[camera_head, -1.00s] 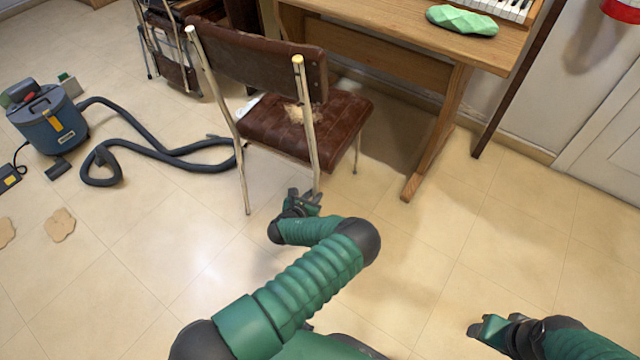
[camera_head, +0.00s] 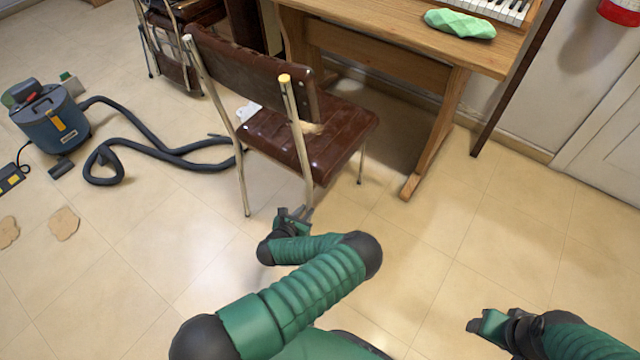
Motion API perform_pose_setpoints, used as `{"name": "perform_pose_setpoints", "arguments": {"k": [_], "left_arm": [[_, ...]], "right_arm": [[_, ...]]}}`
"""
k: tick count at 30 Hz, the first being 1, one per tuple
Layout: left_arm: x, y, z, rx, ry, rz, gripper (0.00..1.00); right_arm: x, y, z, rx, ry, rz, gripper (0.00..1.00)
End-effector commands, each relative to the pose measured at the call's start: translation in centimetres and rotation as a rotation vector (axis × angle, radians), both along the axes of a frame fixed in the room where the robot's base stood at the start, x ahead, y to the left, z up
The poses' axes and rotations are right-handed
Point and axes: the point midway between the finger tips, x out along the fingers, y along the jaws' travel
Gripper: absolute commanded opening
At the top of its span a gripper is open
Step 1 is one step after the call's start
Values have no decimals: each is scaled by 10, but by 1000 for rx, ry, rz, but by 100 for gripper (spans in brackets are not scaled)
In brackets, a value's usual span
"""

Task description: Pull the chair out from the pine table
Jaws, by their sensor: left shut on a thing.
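The chair (camera_head: 345,140) has a brown padded seat and back on pale metal legs. It stands at an angle in front of the pine table (camera_head: 385,32), its back toward me and its seat partly toward the table's underside. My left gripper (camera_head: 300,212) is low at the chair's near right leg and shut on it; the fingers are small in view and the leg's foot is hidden. My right gripper (camera_head: 474,323) is at the lower right, over bare floor and away from the chair; its finger gap is unclear.
A blue vacuum cleaner (camera_head: 50,120) with a dark hose (camera_head: 150,155) lies left; the hose reaches near the chair's left leg. Another chair (camera_head: 172,50) stands behind. A green object (camera_head: 460,23) and keyboard (camera_head: 500,8) are on the table. Floor right of my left arm is clear.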

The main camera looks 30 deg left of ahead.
Motion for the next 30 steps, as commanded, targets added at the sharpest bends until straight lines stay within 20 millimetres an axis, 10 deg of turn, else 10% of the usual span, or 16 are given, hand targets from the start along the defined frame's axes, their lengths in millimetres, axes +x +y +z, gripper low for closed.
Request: {"name": "perform_pose_setpoints", "arguments": {"k": [30], "left_arm": [[-72,-10,0,-1,5,-1,0]], "right_arm": [[0,0,23,0,0,0,55]]}}
